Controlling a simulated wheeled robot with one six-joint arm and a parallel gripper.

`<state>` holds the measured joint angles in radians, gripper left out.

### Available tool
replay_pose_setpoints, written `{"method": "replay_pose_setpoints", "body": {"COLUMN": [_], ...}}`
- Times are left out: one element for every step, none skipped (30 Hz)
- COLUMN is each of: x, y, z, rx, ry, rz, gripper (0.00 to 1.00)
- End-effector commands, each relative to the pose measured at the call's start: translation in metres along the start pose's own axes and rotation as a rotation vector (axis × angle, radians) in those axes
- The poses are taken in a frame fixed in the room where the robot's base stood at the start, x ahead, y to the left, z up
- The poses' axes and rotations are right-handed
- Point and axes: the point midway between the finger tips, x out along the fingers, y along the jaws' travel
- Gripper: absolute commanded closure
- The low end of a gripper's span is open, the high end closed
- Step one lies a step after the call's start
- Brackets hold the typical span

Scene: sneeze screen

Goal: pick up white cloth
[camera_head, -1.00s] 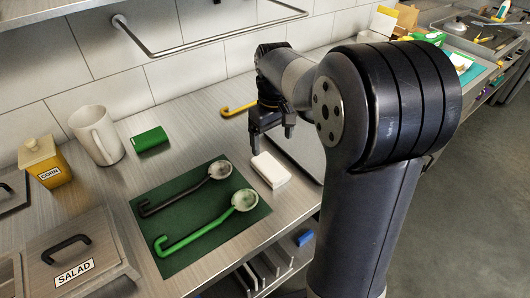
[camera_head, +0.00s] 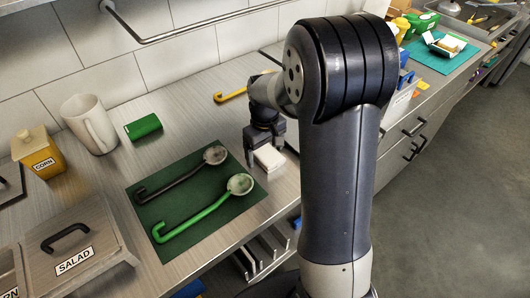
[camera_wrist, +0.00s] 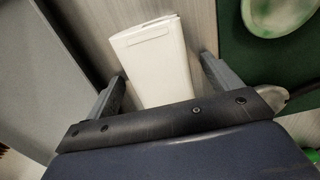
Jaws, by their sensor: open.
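The white cloth (camera_head: 270,158) is a small folded white block lying on the steel counter, just right of the dark green mat. My gripper (camera_head: 263,157) is directly above it, pointing down, with its fingers at the cloth. In the wrist view the cloth (camera_wrist: 154,58) lies between the two open fingers of my gripper (camera_wrist: 163,88), with a gap at each side. The near end of the cloth is hidden behind the gripper body.
A dark green mat (camera_head: 190,242) holds a dark ladle (camera_head: 180,182) and a green ladle (camera_head: 205,213). A white mug (camera_head: 88,122), green block (camera_head: 143,127), corn jar (camera_head: 40,152) and salad container (camera_head: 75,245) stand left. A yellow-handled tool (camera_head: 229,96) lies behind my gripper.

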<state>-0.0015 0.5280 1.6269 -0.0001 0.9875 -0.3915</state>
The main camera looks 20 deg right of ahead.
Motion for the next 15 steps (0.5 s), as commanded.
{"method": "replay_pose_setpoints", "body": {"x": [0.0000, -0.0001, -0.0001, -0.0002, -0.0002, -0.0003, -0.0003, -0.0004, -0.0004, -0.0004, -0.0005, -0.0005, -0.0005, -0.0005, -0.0006], "y": [0.0001, 0.0001, 0.0001, 0.0001, 0.0001, 0.0001, 0.0001, 0.0002, 0.0002, 0.0002, 0.0002, 0.0002, 0.0002, 0.0002, 0.0002], "z": [0.0000, 0.0000, -0.0001, -0.0001, -0.0001, -0.0001, -0.0001, -0.0001, -0.0001, -0.0001, -0.0002, -0.0002, -0.0002, -0.0002, -0.0002], "rx": [0.000, 0.000, 0.000, 0.000, 0.000, 0.000, 0.000, 0.000, 0.000, 0.000, 0.000, 0.000, 0.000, 0.000, 0.000], "ry": [0.000, 0.000, 0.000, 0.001, 0.001, 0.001, 0.001, 0.001, 0.001, 0.001, 0.001, 0.001, 0.001, 0.001, 0.001], "rz": [0.000, 0.000, 0.000, 0.000, 0.000, 0.000, 0.000, 0.000, 0.000, 0.000, 0.000, 0.000, 0.000, 0.000, 0.000], "gripper": [0.15, 0.15, 0.15, 0.15, 0.16, 0.19, 0.22, 0.24, 0.28, 0.30, 0.33, 0.36, 0.38, 0.41, 0.44]}}
